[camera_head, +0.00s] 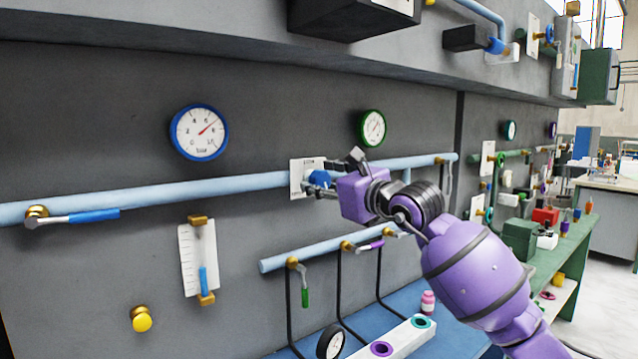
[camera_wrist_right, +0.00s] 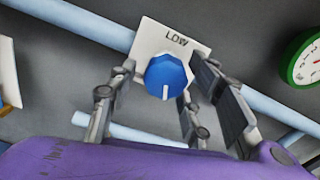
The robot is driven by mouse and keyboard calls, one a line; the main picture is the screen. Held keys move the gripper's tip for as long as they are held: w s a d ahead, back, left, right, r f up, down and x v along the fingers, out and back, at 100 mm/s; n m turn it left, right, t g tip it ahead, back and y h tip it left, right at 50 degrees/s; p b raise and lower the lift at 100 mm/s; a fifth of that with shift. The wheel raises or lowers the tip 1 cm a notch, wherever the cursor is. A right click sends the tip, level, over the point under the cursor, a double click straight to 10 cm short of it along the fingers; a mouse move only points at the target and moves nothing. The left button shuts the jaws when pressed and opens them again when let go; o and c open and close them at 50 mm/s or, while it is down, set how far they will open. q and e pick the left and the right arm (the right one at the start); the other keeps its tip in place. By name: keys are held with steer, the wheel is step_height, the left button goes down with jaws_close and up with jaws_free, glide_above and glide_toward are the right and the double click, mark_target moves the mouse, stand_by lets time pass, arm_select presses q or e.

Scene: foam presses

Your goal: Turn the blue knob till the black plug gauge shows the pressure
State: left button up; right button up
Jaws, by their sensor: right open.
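The blue knob (camera_head: 320,178) sits on a white plate (camera_head: 297,179) on the light-blue wall pipe. In the right wrist view the blue knob (camera_wrist_right: 166,74) has a white mark pointing down, and its plate (camera_wrist_right: 148,38) reads "LOW". My right gripper (camera_head: 334,174) is at the knob, its open fingers on either side of it with gaps visible in the wrist view. A black-rimmed gauge (camera_head: 331,343), likely the black plug gauge, stands low at the bench; its dial is angled and too small to read. My left gripper is out of view.
A blue-rimmed gauge (camera_head: 199,132) and a green-rimmed gauge (camera_head: 371,128) hang on the wall above the pipe. A blue-handled lever (camera_head: 92,215) is on the pipe at left. A lower pipe (camera_head: 318,248) carries small valves. A white block (camera_head: 397,340) with coloured rings lies below.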

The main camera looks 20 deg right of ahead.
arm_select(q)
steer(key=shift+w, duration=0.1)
arm_select(e)
steer(key=v, duration=1)
steer(key=shift+s, duration=0.4)
steer(key=shift+r, duration=0.1)
